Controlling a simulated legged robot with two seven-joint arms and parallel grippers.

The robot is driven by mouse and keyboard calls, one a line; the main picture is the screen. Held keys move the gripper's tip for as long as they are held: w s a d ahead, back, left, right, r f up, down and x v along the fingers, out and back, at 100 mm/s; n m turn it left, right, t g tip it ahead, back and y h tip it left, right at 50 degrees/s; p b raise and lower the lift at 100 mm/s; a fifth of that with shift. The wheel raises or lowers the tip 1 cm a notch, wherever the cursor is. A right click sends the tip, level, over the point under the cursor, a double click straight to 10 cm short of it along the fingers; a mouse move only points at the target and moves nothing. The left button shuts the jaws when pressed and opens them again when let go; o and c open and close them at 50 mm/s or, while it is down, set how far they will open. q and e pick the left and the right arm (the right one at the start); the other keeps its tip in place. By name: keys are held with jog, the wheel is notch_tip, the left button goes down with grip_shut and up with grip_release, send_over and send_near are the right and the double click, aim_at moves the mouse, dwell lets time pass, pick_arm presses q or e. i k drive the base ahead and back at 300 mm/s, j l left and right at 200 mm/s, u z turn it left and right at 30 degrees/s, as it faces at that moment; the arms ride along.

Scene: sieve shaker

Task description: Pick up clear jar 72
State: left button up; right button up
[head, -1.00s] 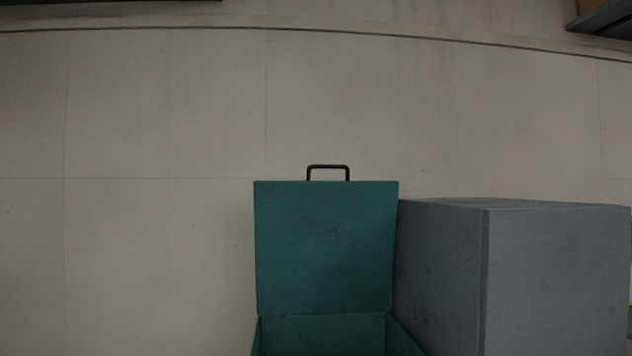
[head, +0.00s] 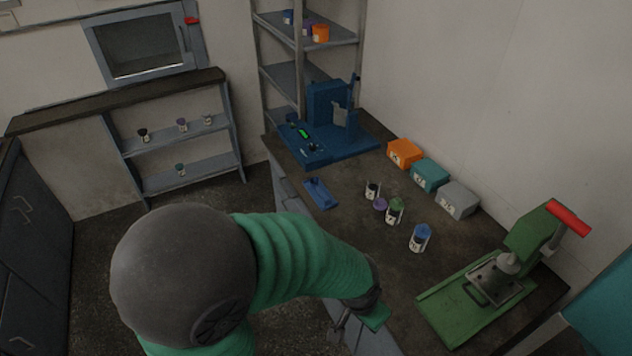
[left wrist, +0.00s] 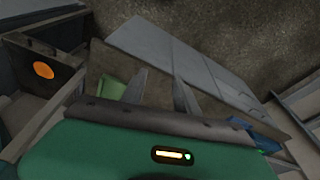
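Several small clear jars stand on the dark bench (head: 345,160): one without a visible coloured lid (head: 372,190), one with a green top (head: 395,211) and one with a blue top (head: 420,238). A purple lid-like piece (head: 380,204) lies between the first two. The labels are too small to read, so I cannot tell which jar is 72. My right gripper does not show.
A blue machine (head: 330,130) stands at the back of the bench, a green press (head: 450,308) at the right. Orange (head: 404,152), teal (head: 430,174) and grey (head: 458,198) boxes line the wall. More small jars sit on a low shelf (head: 190,172).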

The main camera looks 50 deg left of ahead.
aim_at(373, 186)
jog(key=u, duration=1.1)
jog(key=z, duration=1.95)
jog(key=u, duration=1.95)
jog(key=i+j+z, duration=0.1)
jog(key=z, duration=0.35)
jog(key=j+z, duration=0.25)
jog(key=z, duration=0.2)
jog(key=j+z, duration=0.25)
jog(key=z, duration=0.2)
jog(key=j+z, duration=0.2)
jog(key=z, duration=0.25)
jog(key=j+z, duration=0.25)
jog(key=z, duration=0.2)
